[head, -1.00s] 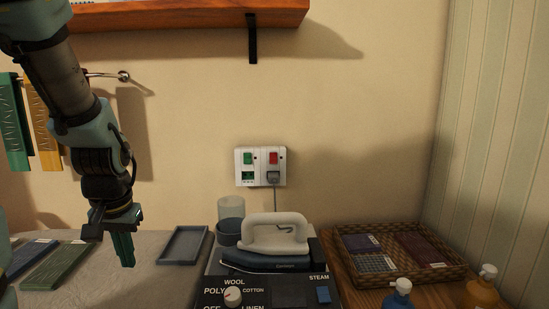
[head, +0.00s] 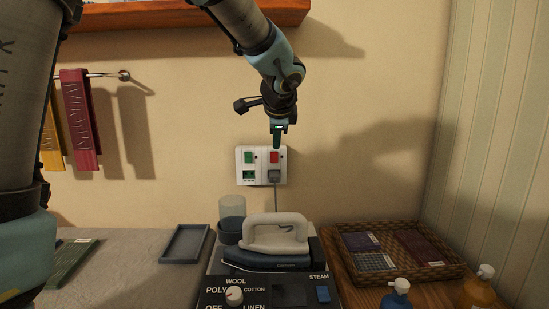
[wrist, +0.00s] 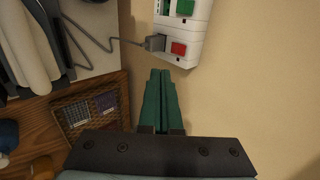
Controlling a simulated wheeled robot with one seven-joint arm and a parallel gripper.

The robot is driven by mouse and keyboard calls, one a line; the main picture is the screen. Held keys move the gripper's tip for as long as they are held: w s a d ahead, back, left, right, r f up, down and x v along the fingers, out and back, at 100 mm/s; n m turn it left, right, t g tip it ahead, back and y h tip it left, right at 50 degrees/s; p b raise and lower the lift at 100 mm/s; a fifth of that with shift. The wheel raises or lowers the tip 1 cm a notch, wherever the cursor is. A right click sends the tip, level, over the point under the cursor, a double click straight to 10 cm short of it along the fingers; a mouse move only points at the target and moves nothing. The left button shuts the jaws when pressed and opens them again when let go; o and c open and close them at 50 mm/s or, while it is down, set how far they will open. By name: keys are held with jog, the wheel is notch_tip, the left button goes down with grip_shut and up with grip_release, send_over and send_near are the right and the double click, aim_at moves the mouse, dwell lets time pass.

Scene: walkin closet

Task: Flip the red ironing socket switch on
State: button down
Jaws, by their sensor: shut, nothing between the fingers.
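The red switch (head: 274,157) is on the right half of a white double socket plate (head: 240,167) on the wall. A grey plug (head: 273,175) with a cord sits below it. A green switch (head: 249,157) is on the left half. My gripper (head: 278,143) is shut and empty, its green fingertips in front of the plate's top edge, just above the red switch. In the wrist view the closed fingers (wrist: 161,75) point toward the plate, and the red switch (wrist: 179,49) lies just beyond their tips. I cannot tell whether they touch the plate, or the switch's position.
An iron (head: 275,240) stands below the socket on a station with a dial. A wicker basket (head: 447,272) with folded cloths and two pump bottles (head: 398,291) are at right. A grey tray (head: 184,244) is at left. A shelf (head: 180,15) overhangs above.

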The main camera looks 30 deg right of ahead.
aim_at(274, 157)
jog(key=shift+f, duration=0.1)
jog(key=p+x, duration=0.1)
jog(key=x, duration=0.3)
jog(key=p+x, duration=0.1)
jog(key=x, duration=0.2)
jog(key=w+r+p+x, duration=0.1)
jog(key=x, duration=0.3)
jog(key=shift+w+d+f+p, duration=0.15)
jog(key=shift+w+d+p, duration=0.1)
jog(key=shift+w+p, duration=0.15)
jog(key=shift+w+d+f+p, duration=0.2)
jog(key=shift+w+d+p, duration=0.15)
jog(key=shift+w, duration=0.2)
jog(key=shift+f+b, duration=0.2)
jog(key=shift+b, duration=0.4)
